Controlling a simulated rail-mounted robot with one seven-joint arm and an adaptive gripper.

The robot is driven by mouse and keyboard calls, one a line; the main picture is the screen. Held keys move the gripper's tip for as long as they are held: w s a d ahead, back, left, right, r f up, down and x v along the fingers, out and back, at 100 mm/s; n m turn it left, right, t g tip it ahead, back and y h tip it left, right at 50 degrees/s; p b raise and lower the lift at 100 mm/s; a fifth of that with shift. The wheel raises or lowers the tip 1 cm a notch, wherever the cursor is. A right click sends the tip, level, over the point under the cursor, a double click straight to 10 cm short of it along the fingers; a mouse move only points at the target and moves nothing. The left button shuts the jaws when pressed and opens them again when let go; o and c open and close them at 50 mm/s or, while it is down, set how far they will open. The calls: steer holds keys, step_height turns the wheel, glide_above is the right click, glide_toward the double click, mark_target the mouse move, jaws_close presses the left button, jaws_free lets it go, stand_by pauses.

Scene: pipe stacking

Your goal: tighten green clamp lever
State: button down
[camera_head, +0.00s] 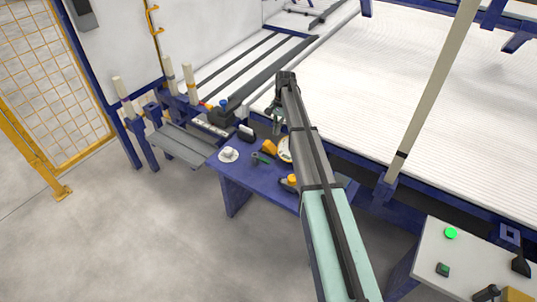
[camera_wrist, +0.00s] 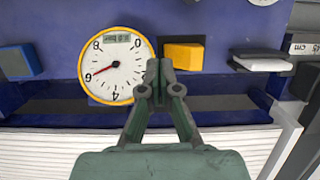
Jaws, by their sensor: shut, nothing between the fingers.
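My gripper (camera_head: 276,118) hangs from the end of my arm, beyond the far edge of the blue table in the head view. In the wrist view its green fingers (camera_wrist: 160,78) are shut tip to tip with nothing between them. No clamp lever can be made out for certain in either view. A small dark green item (camera_head: 263,158) lies on the blue table, too small to identify. The fingertips appear beside a yellow-rimmed dial gauge (camera_wrist: 117,60) and a yellow block (camera_wrist: 188,56) in the wrist view; contact cannot be judged.
The blue table (camera_head: 236,177) carries several small items, including a white cup on a saucer (camera_head: 228,154). Upright pale posts (camera_head: 190,82) stand at the left. A white ribbed bed (camera_head: 340,90) lies behind. A console (camera_head: 425,250) with a green button (camera_head: 451,233) stands at right.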

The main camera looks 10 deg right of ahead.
mark_target(260, 159)
stand_by(0.3)
steer(key=x, duration=0.9)
steer(key=shift+f, duration=0.4)
steer(key=s+a, duration=0.2)
steer(key=shift+s+a, duration=0.15)
steer(key=shift+s, duration=0.1)
steer(key=shift+s+a+f, duration=0.1)
steer(key=shift+s+a, duration=0.15)
steer(key=shift+a, duration=0.05)
